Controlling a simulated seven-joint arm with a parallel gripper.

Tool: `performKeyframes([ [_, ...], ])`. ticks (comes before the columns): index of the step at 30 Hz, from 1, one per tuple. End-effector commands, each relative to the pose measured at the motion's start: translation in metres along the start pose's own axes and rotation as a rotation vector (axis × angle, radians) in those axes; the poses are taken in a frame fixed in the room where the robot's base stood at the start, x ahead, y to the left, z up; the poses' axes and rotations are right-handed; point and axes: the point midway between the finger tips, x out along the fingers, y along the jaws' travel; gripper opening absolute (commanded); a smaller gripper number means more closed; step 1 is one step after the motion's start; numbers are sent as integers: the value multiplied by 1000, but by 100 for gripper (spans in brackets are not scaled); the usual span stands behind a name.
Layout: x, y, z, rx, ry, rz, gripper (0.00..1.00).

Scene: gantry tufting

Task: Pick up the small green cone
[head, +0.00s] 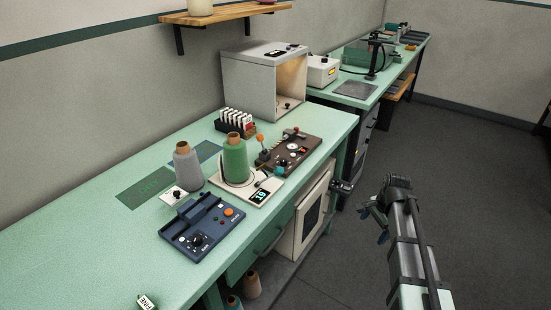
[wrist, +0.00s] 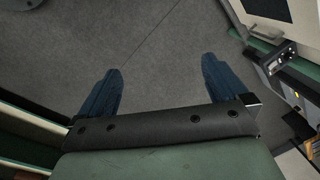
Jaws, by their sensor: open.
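A green cone of yarn (head: 235,160) with a brown top stands upright on a white scale (head: 262,190) on the green bench. A teal-green cone (head: 234,302) is partly cut off at the bottom of the head view, below the bench. I cannot tell for sure which of these is the small green cone. My gripper (head: 373,222) is out over the floor, right of the bench and apart from both cones. In the wrist view my gripper (wrist: 160,66) is open, with two blue fingers and only grey floor between them. No cone shows in that view.
A grey cone (head: 187,167) stands left of the green one. A blue control box (head: 203,226) lies in front, and a dark gauge panel (head: 290,154) behind right. A brown cone (head: 251,285) is below the bench.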

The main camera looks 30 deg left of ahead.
Motion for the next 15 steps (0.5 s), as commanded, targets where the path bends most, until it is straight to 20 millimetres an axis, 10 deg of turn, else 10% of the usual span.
performKeyframes([
  [3, -36, -67, 32, 98, -16, -21, 100],
  [15, -173, -227, 189, 452, -100, -44, 100],
])
